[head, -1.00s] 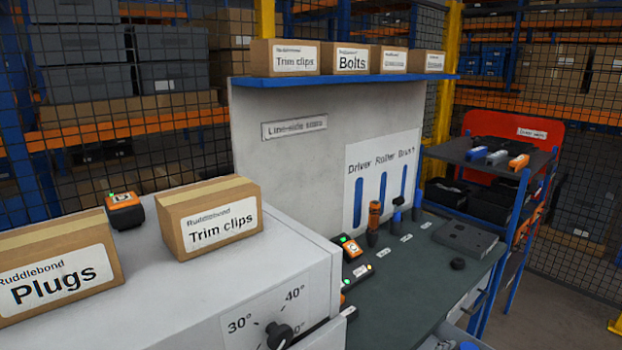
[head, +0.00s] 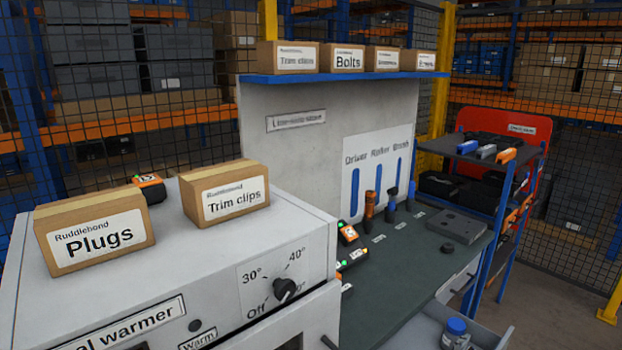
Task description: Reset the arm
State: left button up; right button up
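Neither of my grippers nor my arms shows in the head view, so I cannot see what they hold. In front at the left is the white warmer cabinet (head: 165,298), with a black knob (head: 284,289) on a dial marked Off, 30° and 40°. On its top stand a Plugs box (head: 97,237), a Trim clips box (head: 229,196) and a small orange and black device (head: 149,187) with a green light.
The dark bench top (head: 400,270) carries upright tools, orange-black devices and a grey block (head: 456,226). A blue-lidded jar (head: 456,330) sits in an open drawer below. A blue shelf (head: 345,77) holds boxes. A dark rack (head: 488,152) stands right; clear floor lies beyond.

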jog(key=s+a+n+y, duration=1.1)
jog(key=s+a, duration=0.3)
jog(key=s, duration=0.1)
jog(key=s+a+r+g, duration=0.1)
jog(key=s+a+g, duration=0.3)
jog(key=s, duration=0.9)
jog(key=s+a+r+g, duration=0.1)
jog(key=s+a+g, duration=0.3)
jog(key=s, duration=0.9)
notch_tip(320, 180, down, 31)
jog(key=s+a+n+b, duration=0.1)
jog(key=b, duration=0.4)
pick_arm(q)
notch_tip(320, 180, down, 10)
jog(key=s+b, duration=0.1)
jog(key=b, duration=0.4)
jog(key=shift+s, duration=0.25)
pick_arm(e)
jog(key=s+d+f, duration=0.1)
jog(key=s+f, duration=0.7)
jog(key=f, duration=0.3)
jog(key=s+d+f+g, duration=0.1)
jog(key=s+f, duration=0.8)
jog(key=f, duration=0.1)
jog(key=shift+s+d+f, duration=0.25)
jog(key=shift+d+f, duration=0.1)
jog(key=shift+f, duration=0.05)
